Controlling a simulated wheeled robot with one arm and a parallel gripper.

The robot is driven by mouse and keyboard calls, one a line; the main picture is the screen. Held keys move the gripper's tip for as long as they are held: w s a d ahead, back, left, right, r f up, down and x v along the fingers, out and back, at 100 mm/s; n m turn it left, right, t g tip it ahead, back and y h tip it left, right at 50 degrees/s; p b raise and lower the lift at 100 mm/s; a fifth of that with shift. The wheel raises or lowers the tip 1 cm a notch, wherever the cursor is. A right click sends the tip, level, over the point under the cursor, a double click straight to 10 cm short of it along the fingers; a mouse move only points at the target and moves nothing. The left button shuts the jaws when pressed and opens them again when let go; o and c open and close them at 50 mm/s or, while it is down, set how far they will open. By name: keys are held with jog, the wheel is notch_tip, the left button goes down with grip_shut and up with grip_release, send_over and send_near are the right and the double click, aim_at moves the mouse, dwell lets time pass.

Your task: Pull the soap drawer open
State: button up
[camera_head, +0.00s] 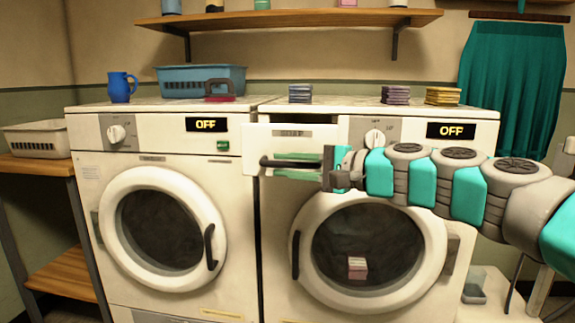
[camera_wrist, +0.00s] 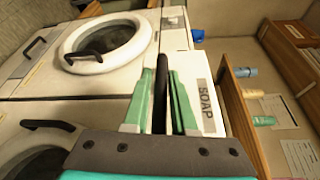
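The soap drawer (camera_head: 258,135) is in the upper left of the right washing machine. Its white front stands out from the machine, with a dark gap above it, so it appears partly open. In the wrist view the drawer front (camera_wrist: 188,65) carries a SOAP label (camera_wrist: 207,104). Its dark bar handle (camera_head: 268,162) also shows in the wrist view (camera_wrist: 160,88). My gripper (camera_head: 294,165) reaches in from the right, with one green finger above the bar and one below. In the wrist view the fingers flank the bar closely and appear shut on it; the exact contact is partly hidden.
The right machine's round door (camera_head: 438,232) is below the drawer, with a striped block (camera_head: 357,268) visible at its glass. The left machine (camera_head: 160,140) stands alongside. A blue mug (camera_head: 120,88), a basket (camera_head: 200,80) and small stacks sit on top. A wall shelf (camera_head: 300,19) is above.

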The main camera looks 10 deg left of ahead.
jog(key=o, duration=0.3)
jog(key=v, duration=0.7)
jog(key=shift+s+d+b, duration=0.15)
jog(key=shift+d+b, duration=0.15)
jog(key=shift+d, duration=0.05)
jog(key=s+a+f+n+g+h, duration=0.2)
jog(key=s+f+n+h, duration=0.1)
jog(key=s+f, duration=0.5)
jog(key=s+a+f+n+g+h, duration=0.2)
jog(key=s+f+g+h, duration=0.15)
jog(key=s+f, duration=0.55)
jog(key=s+d+f+n+g+h, duration=0.2)
jog(key=s+d+f+h, duration=0.7)
jog(key=s+d+f, duration=0.7)
notch_tip(320, 180, down, 3)
jog(key=d+g, duration=0.1)
jog(key=d, duration=0.1)
jog(key=shift+d, duration=0.25)
